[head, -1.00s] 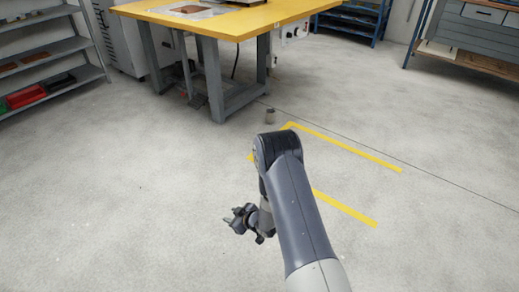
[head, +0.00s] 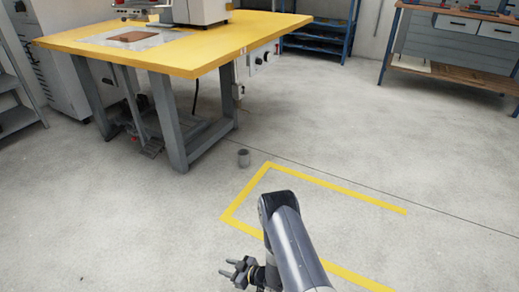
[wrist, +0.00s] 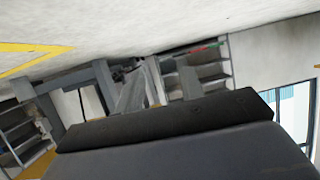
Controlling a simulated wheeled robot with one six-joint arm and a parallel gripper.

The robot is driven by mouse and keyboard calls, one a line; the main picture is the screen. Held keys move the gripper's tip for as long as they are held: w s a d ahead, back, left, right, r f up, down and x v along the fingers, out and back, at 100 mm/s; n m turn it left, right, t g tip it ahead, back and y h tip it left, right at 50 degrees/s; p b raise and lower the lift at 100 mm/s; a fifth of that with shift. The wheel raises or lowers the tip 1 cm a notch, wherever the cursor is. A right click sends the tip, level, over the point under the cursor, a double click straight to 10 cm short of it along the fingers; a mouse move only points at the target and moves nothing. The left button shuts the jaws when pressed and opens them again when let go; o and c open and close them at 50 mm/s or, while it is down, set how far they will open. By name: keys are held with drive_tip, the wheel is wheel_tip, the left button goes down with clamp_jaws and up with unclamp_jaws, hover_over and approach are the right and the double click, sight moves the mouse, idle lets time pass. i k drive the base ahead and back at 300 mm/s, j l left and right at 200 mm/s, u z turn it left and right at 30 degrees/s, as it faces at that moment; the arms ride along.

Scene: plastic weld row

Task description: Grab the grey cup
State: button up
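The cup does not show in the wrist view, where a dark part of my own arm fills the lower middle.
A yellow line (head: 335,187) marks the floor. A workbench (head: 455,50) is at the back right.

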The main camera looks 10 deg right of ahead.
sight(243, 154)
drive_tip(key=i+z, duration=0.15)
drive_tip(key=i, duration=0.35)
drive_tip(key=i+j+z, duration=0.15)
drive_tip(key=i, duration=0.35)
drive_tip(key=i+j+z, duration=0.15)
drive_tip(key=i, duration=0.35)
drive_tip(key=i+j+z, duration=0.15)
drive_tip(key=i, duration=0.3)
drive_tip(key=i+j, duration=0.4)
drive_tip(key=j, duration=0.15)
drive_tip(key=i+z, duration=0.05)
